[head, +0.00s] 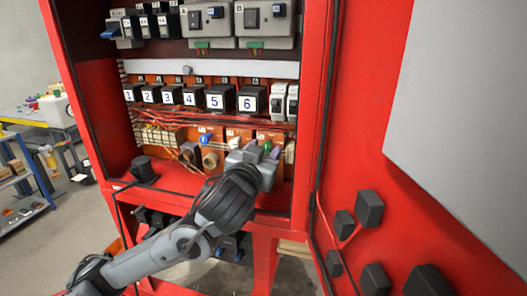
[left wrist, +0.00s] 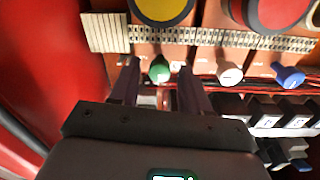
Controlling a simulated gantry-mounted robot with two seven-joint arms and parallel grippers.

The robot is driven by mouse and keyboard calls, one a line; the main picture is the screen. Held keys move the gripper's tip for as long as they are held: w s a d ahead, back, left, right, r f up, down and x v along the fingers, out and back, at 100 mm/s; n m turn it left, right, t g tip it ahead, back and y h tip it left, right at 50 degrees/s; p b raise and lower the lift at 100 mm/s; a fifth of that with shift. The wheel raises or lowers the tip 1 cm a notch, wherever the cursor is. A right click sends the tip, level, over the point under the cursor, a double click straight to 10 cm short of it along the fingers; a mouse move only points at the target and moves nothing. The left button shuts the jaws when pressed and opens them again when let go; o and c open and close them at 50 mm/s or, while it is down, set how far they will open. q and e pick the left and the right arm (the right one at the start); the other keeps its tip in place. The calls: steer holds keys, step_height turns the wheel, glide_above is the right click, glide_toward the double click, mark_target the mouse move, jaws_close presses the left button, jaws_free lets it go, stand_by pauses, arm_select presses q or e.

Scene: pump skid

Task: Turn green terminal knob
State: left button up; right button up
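The green terminal knob (left wrist: 159,69) shows in the left wrist view, between the two fingertips of my left gripper (left wrist: 158,67). There is a gap on each side of the knob, so the fingers are apart and not gripping it. In the head view the green knob (head: 267,146) is a small spot at the far end of my left gripper (head: 262,157), partly hidden by it. How deep the fingertips reach around the knob I cannot tell. My right gripper is in neither view.
A white knob (left wrist: 229,74) and a blue knob (left wrist: 289,77) sit beside the green one. Large yellow (left wrist: 162,8) and red (left wrist: 280,12) round parts are close by. Numbered black blocks (head: 215,97) line the row above. The open red door (head: 365,130) stands to the right.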

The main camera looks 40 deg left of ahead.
arm_select(q)
jaws_close()
steer(key=shift+r+m, duration=0.1)
steer(key=shift+m, duration=0.2)
steer(key=m, duration=0.2)
steer(key=shift+m+p, duration=0.4)
steer(key=m+p, duration=0.1)
steer(key=m, duration=0.4)
steer(key=shift+r, duration=0.1)
steer(key=m+p, duration=0.1)
steer(key=m, duration=0.4)
steer(key=shift+d+m+g, duration=0.1)
steer(key=shift+m+g, duration=0.2)
steer(key=m, duration=0.3)
steer(key=shift+p, duration=0.3)
steer(key=shift+m, duration=0.3)
